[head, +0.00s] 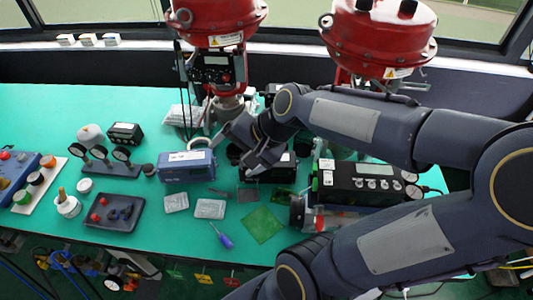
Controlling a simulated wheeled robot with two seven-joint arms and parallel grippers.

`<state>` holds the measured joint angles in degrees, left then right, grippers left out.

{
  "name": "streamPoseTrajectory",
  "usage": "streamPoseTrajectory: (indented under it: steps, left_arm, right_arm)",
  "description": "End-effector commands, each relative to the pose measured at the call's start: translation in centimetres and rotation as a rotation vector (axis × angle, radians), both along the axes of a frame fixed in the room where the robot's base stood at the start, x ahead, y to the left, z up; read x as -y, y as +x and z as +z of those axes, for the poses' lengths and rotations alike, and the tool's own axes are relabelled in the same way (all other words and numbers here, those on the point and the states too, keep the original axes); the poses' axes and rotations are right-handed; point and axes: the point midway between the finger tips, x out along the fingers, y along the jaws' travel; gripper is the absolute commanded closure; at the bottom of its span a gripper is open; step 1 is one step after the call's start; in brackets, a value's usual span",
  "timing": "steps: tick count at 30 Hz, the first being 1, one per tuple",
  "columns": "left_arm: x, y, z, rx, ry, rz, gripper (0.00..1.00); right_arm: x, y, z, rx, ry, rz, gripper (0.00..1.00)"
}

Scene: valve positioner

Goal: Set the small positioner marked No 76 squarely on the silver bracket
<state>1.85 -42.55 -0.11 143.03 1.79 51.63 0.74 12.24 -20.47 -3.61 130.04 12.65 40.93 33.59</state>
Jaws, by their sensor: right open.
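A blue-grey box (188,172) with a pale label sits on the green table left of my right gripper (246,162). A black box (275,172), also with a pale label, is partly hidden behind that gripper. The labels are too small to read, so I cannot tell which box is No 76. My right gripper is open, pointing down over the black box's left end; I cannot tell if it touches. A small greyish plate-like piece (248,194) lies just below it; I cannot tell whether it is the silver bracket. My left gripper is out of view.
Two red valve actuators (218,18) (378,40) stand at the back. A green square (261,225), a blue screwdriver (222,236) and a dark tray (112,212) lie in front.

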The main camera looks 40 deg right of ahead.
Motion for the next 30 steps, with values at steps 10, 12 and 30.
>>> streamPoseTrajectory:
  steps: [10,12,30]
  left_arm:
    - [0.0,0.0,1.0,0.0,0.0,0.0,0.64]
    - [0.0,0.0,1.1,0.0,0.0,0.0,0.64]
    - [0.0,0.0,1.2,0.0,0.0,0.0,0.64]
  right_arm:
    - [17.4,11.2,-11.0,-0.301,0.645,-1.339,0.14]
    - [20.1,11.5,-13.5,-0.317,0.728,-1.531,0.14]
    - [24.4,13.1,-21.7,-0.323,0.862,-1.837,0.14]
